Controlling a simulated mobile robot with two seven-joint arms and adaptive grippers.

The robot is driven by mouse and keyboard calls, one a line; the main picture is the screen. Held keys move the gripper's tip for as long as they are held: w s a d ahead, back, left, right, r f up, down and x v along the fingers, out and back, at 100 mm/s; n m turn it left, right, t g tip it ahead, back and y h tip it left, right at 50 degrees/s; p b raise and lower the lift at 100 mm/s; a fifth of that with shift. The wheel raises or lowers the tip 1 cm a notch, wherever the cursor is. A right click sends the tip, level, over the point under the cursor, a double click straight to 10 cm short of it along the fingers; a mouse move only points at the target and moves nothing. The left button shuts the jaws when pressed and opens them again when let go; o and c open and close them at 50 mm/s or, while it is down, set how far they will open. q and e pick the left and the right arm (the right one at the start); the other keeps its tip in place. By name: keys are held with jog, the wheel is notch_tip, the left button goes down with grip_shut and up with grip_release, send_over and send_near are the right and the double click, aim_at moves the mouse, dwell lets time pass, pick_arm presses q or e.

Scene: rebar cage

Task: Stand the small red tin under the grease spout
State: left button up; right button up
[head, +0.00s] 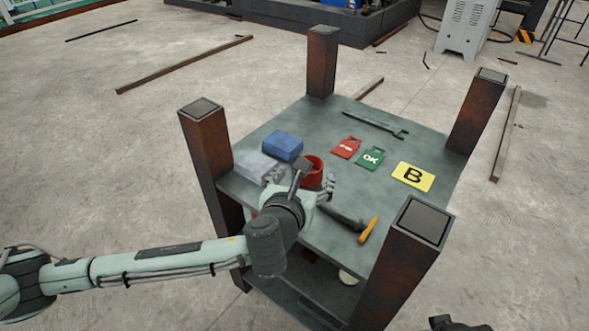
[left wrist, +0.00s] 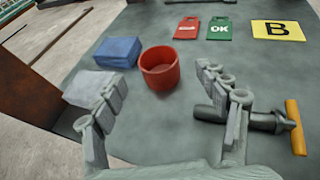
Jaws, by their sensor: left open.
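The small red tin (head: 312,168) stands upright and open-topped on the grey table. In the left wrist view the tin (left wrist: 160,70) lies just ahead of the gap between my left fingers. My left gripper (head: 300,184) is open and empty, low over the table on the near side of the tin. Its fingers also show in the left wrist view (left wrist: 158,82), spread wide. A dark cylinder with an orange crossbar (head: 350,221) is right of my gripper, and also in the left wrist view (left wrist: 250,120). I cannot tell whether it is the grease spout.
A blue block (head: 283,146) and a grey block (head: 256,166) sit left of the tin. Red (head: 346,147) and green (head: 371,158) tags, a yellow B plate (head: 413,176) and a wrench (head: 376,124) lie beyond. Rusty posts (head: 207,150) rise at the table corners.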

aim_at(315, 177)
pick_arm(q)
jog(key=x, duration=0.7)
jog(key=shift+w+f+b, duration=0.1)
jog(key=shift+w+b, duration=0.2)
pick_arm(e)
jog(key=shift+r, duration=0.8)
pick_arm(q)
jog(key=c, duration=1.4)
